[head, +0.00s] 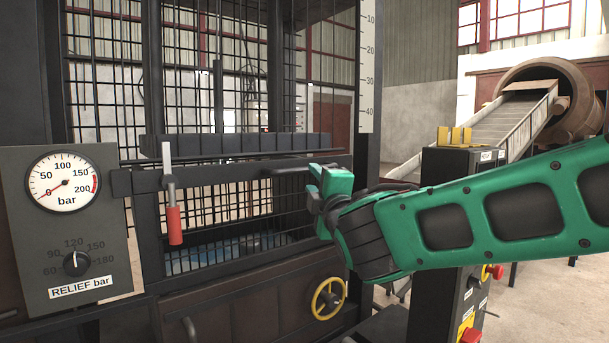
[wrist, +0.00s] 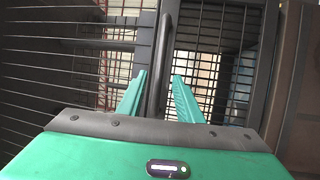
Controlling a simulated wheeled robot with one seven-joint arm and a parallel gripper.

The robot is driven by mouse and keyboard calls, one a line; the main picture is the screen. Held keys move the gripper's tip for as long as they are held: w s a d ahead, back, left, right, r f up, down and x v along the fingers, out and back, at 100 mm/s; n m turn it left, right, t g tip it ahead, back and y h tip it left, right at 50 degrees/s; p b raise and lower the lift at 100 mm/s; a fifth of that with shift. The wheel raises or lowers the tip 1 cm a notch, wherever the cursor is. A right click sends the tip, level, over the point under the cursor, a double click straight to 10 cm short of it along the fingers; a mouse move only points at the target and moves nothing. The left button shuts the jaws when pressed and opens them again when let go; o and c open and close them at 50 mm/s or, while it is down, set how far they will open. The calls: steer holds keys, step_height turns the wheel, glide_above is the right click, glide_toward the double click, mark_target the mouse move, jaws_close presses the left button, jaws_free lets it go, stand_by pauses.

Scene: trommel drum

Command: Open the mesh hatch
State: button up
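The mesh hatch (head: 230,207) is a dark wire-grid panel low in the black frame, below a horizontal crossbar, and it looks closed. A dark bar handle (head: 287,170) sticks out near its upper right, beside my gripper (head: 318,187). In the wrist view the handle (wrist: 157,70) runs between the two green fingers of my gripper (wrist: 160,76). The fingers are apart, with a gap visible to the right of the bar. Whether a finger touches it is unclear. A lever with a red grip (head: 174,225) hangs downward at the crossbar's left.
A pressure gauge (head: 63,182) and relief knob (head: 76,263) sit on a grey panel at left, the needle near 0. A yellow handwheel (head: 328,298) is below the hatch. A black control post (head: 440,250) stands close below my arm. A conveyor (head: 480,130) is behind.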

mark_target(307, 171)
steer(key=x, duration=0.8)
steer(key=shift+w, duration=0.15)
steer(key=shift+c, duration=0.3)
